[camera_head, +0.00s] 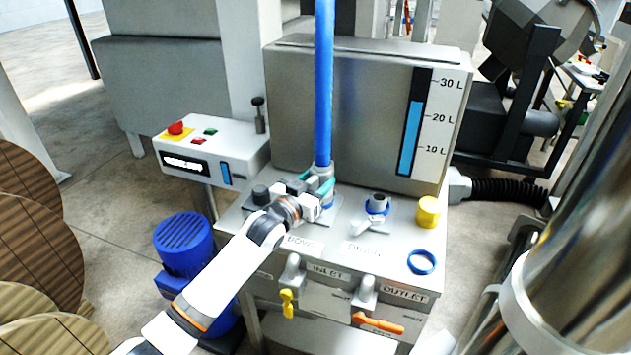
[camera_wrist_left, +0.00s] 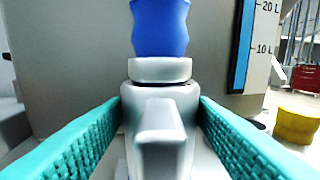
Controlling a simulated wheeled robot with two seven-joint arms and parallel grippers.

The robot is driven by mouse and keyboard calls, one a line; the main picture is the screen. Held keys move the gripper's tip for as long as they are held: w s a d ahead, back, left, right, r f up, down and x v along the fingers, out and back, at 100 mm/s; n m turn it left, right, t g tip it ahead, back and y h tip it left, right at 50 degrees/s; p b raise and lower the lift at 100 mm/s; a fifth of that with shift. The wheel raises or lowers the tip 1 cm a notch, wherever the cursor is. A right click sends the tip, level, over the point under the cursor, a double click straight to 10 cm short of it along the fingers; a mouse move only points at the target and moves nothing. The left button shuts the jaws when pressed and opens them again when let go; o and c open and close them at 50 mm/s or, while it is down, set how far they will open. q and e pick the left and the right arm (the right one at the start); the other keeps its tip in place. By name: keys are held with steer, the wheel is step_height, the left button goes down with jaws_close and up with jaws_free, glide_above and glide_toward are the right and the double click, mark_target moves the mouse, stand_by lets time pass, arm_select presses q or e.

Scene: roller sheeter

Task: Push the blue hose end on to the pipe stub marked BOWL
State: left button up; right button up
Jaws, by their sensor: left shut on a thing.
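The blue hose (camera_head: 324,85) hangs upright and ends in a grey collar between the teal finger pads of my left gripper (camera_head: 320,182). In the left wrist view the blue hose (camera_wrist_left: 160,28) runs into the grey hose end (camera_wrist_left: 160,108), which has a lever-like part facing me. My left gripper (camera_wrist_left: 160,125) is shut on it. The hose end is above the stub position behind the label BOWL (camera_head: 302,242). The gripper hides most of that stub, so I cannot tell whether the hose end is seated. My right gripper is not in view.
To the right stands another stub (camera_head: 377,204) with a blue band and a lever. A yellow cap (camera_head: 428,211) and a loose blue ring (camera_head: 422,262) are on the steel top. The steel tank (camera_head: 350,120) with a litre gauge rises behind. A control box (camera_head: 212,150) stands left.

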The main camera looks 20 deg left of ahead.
arm_select(q)
steer(key=o, duration=1.4)
steer(key=shift+c, duration=0.2)
steer(key=shift+o, duration=0.3)
steer(key=shift+f, duration=0.25)
steer(key=v, duration=1.2)
steer(key=shift+s+r, duration=0.1)
